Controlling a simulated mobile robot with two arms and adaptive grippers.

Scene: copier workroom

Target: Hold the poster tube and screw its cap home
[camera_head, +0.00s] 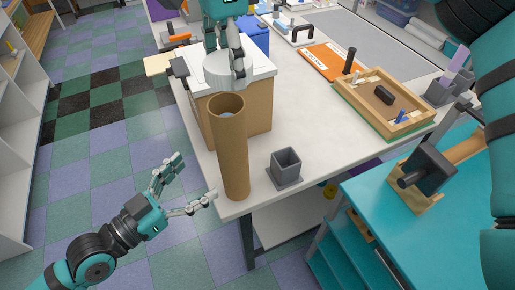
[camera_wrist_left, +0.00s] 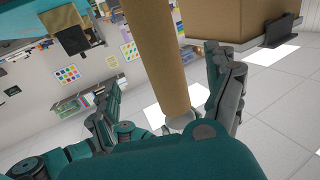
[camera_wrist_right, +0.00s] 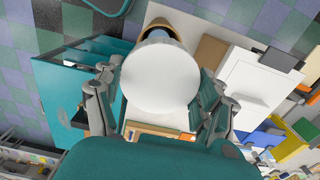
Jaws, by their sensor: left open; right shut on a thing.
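The brown cardboard poster tube (camera_head: 231,152) stands upright near the table's left front corner, its open mouth facing up. The white round cap (camera_head: 218,70) is held apart from the tube, behind its mouth in the head view. My right gripper (camera_head: 224,62) is shut on the cap. In the right wrist view the cap (camera_wrist_right: 160,80) fills the space between the fingers and partly covers the tube mouth (camera_wrist_right: 161,27). My left gripper (camera_head: 194,178) is open and empty, off the table edge left of the tube. In the left wrist view the tube (camera_wrist_left: 166,60) appears between its spread fingers.
A cardboard box with a white top (camera_head: 256,107) stands just behind the tube. A grey square cup (camera_head: 286,168) stands to its right. A wooden tray (camera_head: 366,112) and an orange booklet (camera_head: 330,60) lie further right. A teal cart (camera_head: 385,225) stands at the front right.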

